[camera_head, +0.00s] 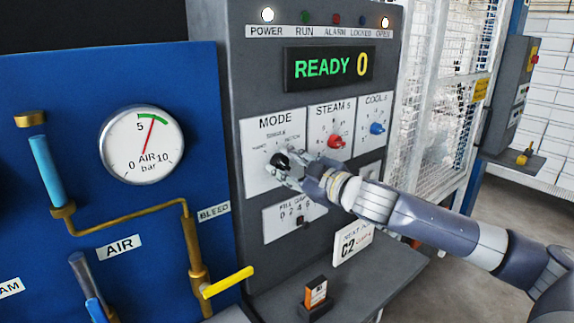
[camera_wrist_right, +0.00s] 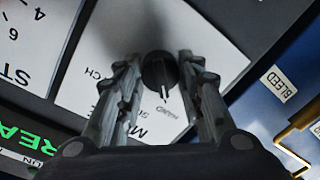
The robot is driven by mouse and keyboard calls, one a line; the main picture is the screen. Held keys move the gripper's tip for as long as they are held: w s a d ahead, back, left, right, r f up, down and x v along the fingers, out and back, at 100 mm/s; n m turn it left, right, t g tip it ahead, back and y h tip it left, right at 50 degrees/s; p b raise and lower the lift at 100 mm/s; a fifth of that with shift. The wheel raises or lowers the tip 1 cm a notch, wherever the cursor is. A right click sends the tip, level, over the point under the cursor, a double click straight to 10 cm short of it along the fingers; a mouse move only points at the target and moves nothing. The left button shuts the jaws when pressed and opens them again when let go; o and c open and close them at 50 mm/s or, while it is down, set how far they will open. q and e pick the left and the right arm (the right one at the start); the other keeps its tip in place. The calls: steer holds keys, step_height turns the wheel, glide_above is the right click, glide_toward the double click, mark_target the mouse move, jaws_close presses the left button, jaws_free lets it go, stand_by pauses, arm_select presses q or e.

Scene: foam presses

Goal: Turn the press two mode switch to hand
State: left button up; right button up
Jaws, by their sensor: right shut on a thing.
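The black mode switch (camera_head: 281,160) sits on the white MODE plate (camera_head: 256,183) of the grey press panel, below the READY 0 display. My right gripper (camera_head: 284,170) is at this switch, with a finger on each side of the knob. In the right wrist view, the switch (camera_wrist_right: 159,71) is between the fingertips of my right gripper (camera_wrist_right: 159,75). A white mark on the knob points toward the small HAND label (camera_wrist_right: 167,112). The fingers hide part of the plate in the head view. My left gripper is not in view.
A red steam knob (camera_head: 336,142) and a blue cooling knob (camera_head: 377,128) are right of the switch. A blue air panel with a gauge (camera_head: 142,145) and a yellow-handled bleed valve (camera_head: 228,282) stands left. An orange-and-black box (camera_head: 316,292) sits on the ledge below.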

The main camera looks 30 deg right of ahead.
mark_target(285, 166)
steer(key=shift+r, duration=0.1)
steer(key=o, duration=1.1)
steer(key=shift+c, duration=0.2)
steer(key=shift+s, duration=0.1)
steer(key=shift+s+d+f, duration=0.2)
steer(key=shift+s, duration=0.3)
steer(key=shift+s+r, duration=0.1)
steer(key=shift+s, duration=0.95)
steer(key=shift+s+d+r, duration=0.15)
steer(key=shift+s, duration=0.9)
steer(key=shift+s+d+r, duration=0.1)
steer(key=shift+s+d, duration=0.05)
steer(key=shift+s, duration=0.85)
